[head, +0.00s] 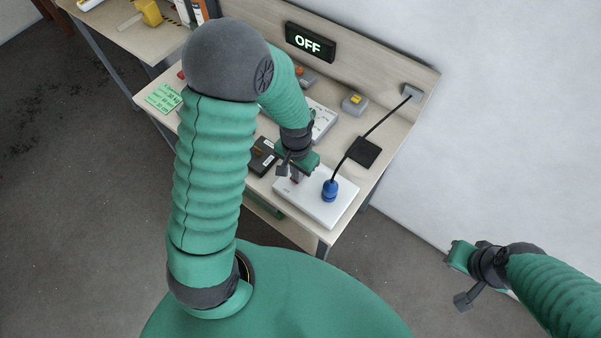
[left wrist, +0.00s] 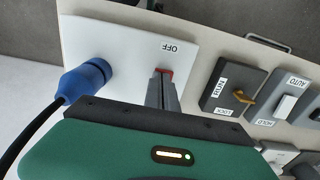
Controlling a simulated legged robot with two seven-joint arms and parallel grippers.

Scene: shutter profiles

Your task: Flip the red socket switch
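The red socket switch (left wrist: 165,72) sits on a white socket box (left wrist: 120,45), which also shows at the table's front corner in the head view (head: 330,208). The letters OFF are printed beside the switch. My left gripper (left wrist: 162,88) has its fingers close together, their tips at the switch and partly covering it; I cannot tell whether they touch it. The left gripper also shows over the box in the head view (head: 297,176). A blue plug (left wrist: 85,82) with a black cable stands in the box. My right gripper (head: 458,257) hangs off the table; its fingers are unclear.
A display (head: 310,42) on the back panel reads OFF. Beside the box are a dark rotary switch unit (left wrist: 232,95) and an AUTO/HOLD unit (left wrist: 285,100). A black pad (head: 364,151) lies near the cable, which runs to a grey wall outlet (head: 412,92).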

